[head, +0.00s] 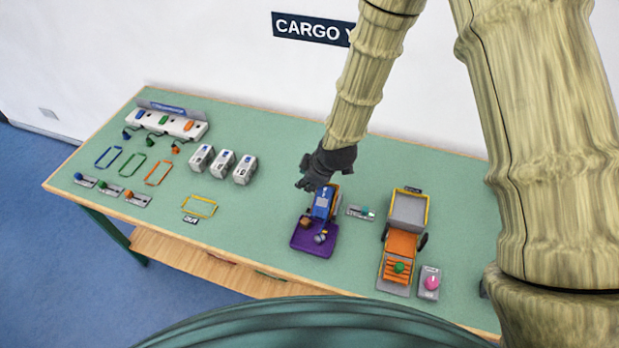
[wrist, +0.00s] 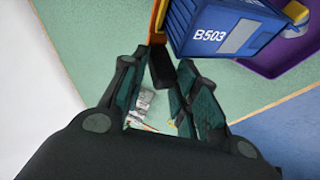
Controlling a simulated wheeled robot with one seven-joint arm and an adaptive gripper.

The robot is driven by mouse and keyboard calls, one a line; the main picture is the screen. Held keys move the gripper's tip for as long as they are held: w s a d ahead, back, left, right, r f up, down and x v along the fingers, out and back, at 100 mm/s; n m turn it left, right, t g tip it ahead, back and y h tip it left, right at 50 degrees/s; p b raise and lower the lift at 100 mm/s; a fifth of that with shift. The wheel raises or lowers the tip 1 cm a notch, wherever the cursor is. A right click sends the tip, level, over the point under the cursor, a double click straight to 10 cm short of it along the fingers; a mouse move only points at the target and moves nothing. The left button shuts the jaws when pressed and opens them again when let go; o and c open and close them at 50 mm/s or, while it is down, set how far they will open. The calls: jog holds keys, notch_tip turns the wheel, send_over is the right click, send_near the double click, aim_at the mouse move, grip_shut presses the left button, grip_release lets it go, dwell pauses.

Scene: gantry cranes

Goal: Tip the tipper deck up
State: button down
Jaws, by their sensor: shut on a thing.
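A small tipper with an orange-yellow deck edge (wrist: 159,14) stands behind a purple tray (head: 301,243), right of the table's middle. A blue container marked B503 (wrist: 208,38) is on the deck; it also shows in the head view (head: 323,203). My gripper (wrist: 163,78) is at the deck's far end, shut on a black handle (wrist: 160,67) that joins the orange edge. In the head view my gripper (head: 307,183) hides part of this end. The deck's exact tilt is hard to tell.
An orange-and-grey truck (head: 402,243) and a pink knob (head: 432,283) stand to the right. A brown block (head: 305,222) lies in the tray. Three white containers (head: 222,163), coloured frames and a sliding switch (head: 361,212) are on the green table (head: 270,165).

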jog(key=shift+s+a+f, duration=0.15)
jog(key=shift+s+f, duration=0.1)
jog(key=shift+s, duration=0.3)
jog(key=shift+s+a+f, duration=0.15)
jog(key=shift+s+f, duration=0.1)
jog(key=shift+s, duration=0.25)
jog(key=c, duration=1.3)
grip_release()
jog(key=shift+a, duration=0.15)
jog(key=shift+w+d+r, duration=0.1)
jog(key=shift+w+d, duration=0.05)
jog(key=shift+d, duration=0.05)
jog(key=v, duration=1.2)
jog(key=shift+w+r, duration=0.2)
jog(key=shift+w, duration=0.15)
